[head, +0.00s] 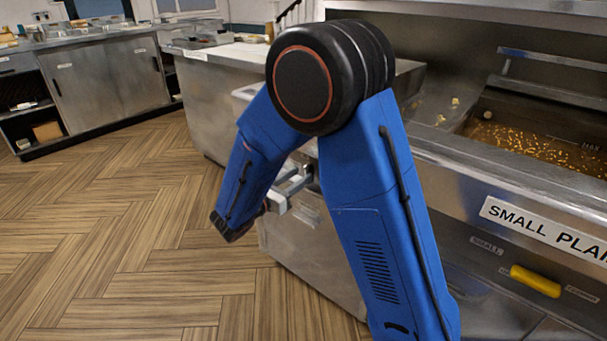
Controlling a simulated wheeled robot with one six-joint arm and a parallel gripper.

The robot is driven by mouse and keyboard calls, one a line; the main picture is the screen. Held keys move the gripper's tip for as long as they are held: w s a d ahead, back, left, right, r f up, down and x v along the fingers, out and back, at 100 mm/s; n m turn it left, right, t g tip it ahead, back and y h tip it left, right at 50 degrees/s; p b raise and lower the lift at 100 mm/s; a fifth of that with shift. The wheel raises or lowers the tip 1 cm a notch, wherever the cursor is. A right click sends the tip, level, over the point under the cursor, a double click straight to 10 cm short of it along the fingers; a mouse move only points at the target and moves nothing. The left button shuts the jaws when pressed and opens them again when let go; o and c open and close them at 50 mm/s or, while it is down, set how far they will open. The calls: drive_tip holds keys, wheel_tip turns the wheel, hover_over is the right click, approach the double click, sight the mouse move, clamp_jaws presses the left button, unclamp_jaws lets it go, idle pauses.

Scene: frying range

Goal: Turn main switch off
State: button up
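My blue arm with a black joint fills the middle of the head view. My gripper (298,180) shows as pale grey parts at the left of the arm, close to the steel cabinet front. It is partly hidden by my arm, and I cannot tell whether its fingers are apart or closed. A small dark part lies by the fingertips, too hidden to identify. I cannot make out a main switch for certain. A yellow handle (536,281) sits on the fryer front at the right, below the label "SMALL PLAI..." (545,228), apart from my gripper.
The fryer (470,160) with bubbling oil (540,143) stands at the right. A steel counter (215,95) stands behind my arm. Another cabinet (105,80) with trays on top runs along the back left. The wooden floor (110,240) at the left is clear.

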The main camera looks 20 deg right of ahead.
drive_tip(key=shift+x, duration=1.45)
clamp_jaws()
